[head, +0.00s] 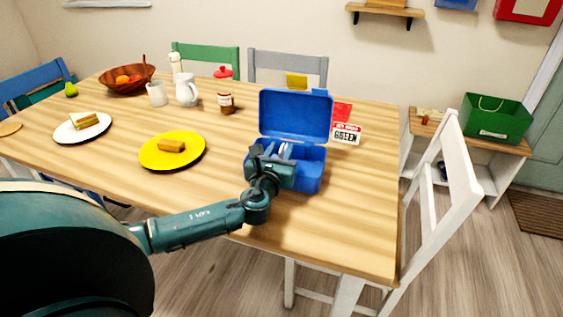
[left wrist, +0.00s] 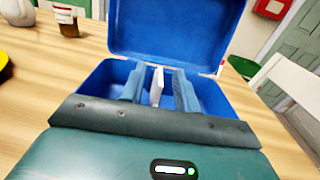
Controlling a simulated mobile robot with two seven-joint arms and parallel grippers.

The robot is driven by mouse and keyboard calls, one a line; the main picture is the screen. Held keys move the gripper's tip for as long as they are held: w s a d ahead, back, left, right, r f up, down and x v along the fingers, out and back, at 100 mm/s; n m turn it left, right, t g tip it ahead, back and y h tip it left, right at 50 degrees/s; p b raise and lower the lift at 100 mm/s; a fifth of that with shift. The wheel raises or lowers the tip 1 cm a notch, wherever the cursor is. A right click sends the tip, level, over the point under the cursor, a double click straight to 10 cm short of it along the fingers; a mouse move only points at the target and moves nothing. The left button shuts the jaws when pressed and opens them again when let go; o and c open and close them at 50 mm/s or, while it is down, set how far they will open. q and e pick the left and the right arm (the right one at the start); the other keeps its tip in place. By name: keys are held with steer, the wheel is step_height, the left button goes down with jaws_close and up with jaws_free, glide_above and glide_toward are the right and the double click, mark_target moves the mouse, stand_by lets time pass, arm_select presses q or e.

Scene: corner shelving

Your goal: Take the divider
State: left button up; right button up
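The open blue lunch box (head: 308,176) stands on the wooden table with its lid raised at the back. A thin white divider (left wrist: 157,86) stands upright inside the box; in the head view only a small pale part shows near my fingers. My left gripper (head: 284,151) reaches into the box from the front left. In the left wrist view its two fingers (left wrist: 158,90) are apart, one on each side of the divider, with a visible gap on both sides. My right gripper is not in view.
A yellow plate (head: 152,160) with a piece of food lies left of the box. A jar (head: 226,104), a white pitcher (head: 187,90) and a sign (head: 347,135) stand behind. A white chair (head: 452,175) is at the right. The table's front right is clear.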

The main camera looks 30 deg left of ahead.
arm_select(q)
steer(key=shift+c, duration=0.3)
steer(key=c, duration=0.5)
jaws_close()
